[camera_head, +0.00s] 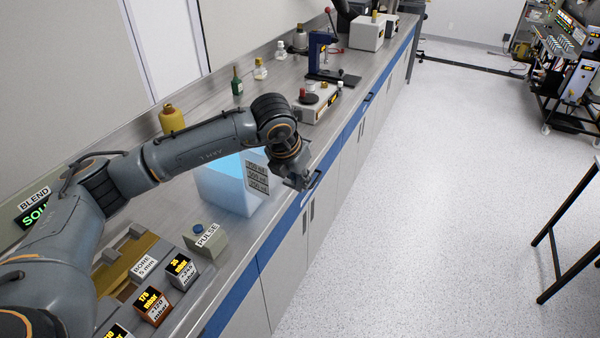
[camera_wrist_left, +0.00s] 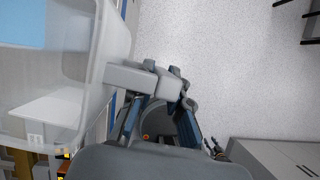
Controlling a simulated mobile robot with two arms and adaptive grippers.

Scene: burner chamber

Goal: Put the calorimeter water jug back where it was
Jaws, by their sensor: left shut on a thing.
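The calorimeter water jug (camera_head: 217,191) is a translucent white vessel with blue water in it. In the head view it is upright at the front part of the steel counter, partly hidden behind my left arm. I cannot tell whether its base touches the counter. My left gripper (camera_head: 299,183) is at the jug's right side, above the counter's front edge. In the left wrist view the jug (camera_wrist_left: 112,40) fills the left side. Its pale handle (camera_wrist_left: 128,78) reaches to the right, and my left gripper (camera_wrist_left: 162,92) is shut on it. My right gripper is not in view.
A grey PULSE box (camera_head: 206,238) with a blue button stands in front of the jug. Labelled mbar blocks (camera_head: 152,305) are nearer.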

